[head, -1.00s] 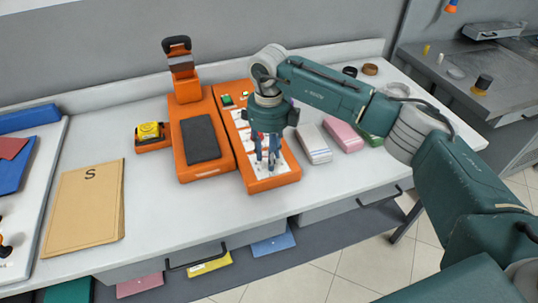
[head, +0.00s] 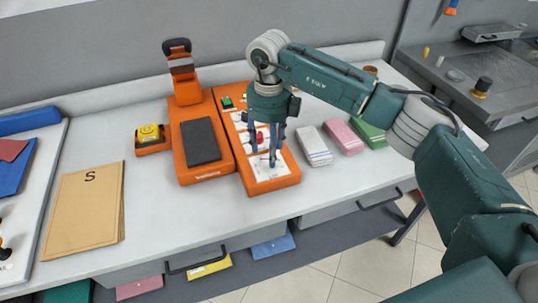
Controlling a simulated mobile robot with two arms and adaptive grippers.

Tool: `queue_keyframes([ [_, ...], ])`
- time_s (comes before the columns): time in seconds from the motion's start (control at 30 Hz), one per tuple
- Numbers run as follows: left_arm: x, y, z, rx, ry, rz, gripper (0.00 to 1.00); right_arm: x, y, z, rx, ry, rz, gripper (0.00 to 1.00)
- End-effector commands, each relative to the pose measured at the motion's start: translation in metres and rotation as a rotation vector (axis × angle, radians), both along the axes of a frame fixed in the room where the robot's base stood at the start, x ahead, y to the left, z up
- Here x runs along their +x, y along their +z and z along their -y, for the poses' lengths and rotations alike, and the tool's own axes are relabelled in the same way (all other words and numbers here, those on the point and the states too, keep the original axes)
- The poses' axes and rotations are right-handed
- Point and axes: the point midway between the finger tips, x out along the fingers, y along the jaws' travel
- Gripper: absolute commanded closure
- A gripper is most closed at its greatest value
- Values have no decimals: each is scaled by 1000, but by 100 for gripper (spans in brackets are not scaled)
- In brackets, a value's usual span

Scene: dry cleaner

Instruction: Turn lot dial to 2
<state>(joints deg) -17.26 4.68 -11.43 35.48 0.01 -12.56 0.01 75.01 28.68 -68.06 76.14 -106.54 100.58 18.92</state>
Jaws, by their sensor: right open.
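An orange control panel (head: 277,184) with a white face lies on the counter. Small controls show on it, with a green button (head: 227,102) near its far end. A small red part (head: 260,136) shows between the fingers of my right gripper (head: 263,157). My right gripper points down over the middle of the panel with its fingers apart. It covers part of the panel face, and I cannot tell whether it touches a control. I cannot make out which control is the lot dial or read its setting. My left gripper is not in view.
Left of the panel stands an orange device with a dark pad (head: 201,141); beside it is a yellow tape-like item (head: 149,134). A brown envelope (head: 85,208) lies farther left. White (head: 314,146), pink (head: 343,136) and green bundles (head: 371,133) lie to the right. The front counter strip is clear.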

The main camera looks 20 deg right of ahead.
Motion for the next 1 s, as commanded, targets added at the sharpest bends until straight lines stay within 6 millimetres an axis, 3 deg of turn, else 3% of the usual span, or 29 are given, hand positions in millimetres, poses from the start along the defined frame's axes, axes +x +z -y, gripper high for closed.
queue_keyframes([
  [0.2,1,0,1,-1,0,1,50,1,50,0,1,0,5,50],
  [0.4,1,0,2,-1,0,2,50,1,78,0,1,0,2,50],
  [1.0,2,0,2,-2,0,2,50,0,86,0,0,-1,1,50],
])
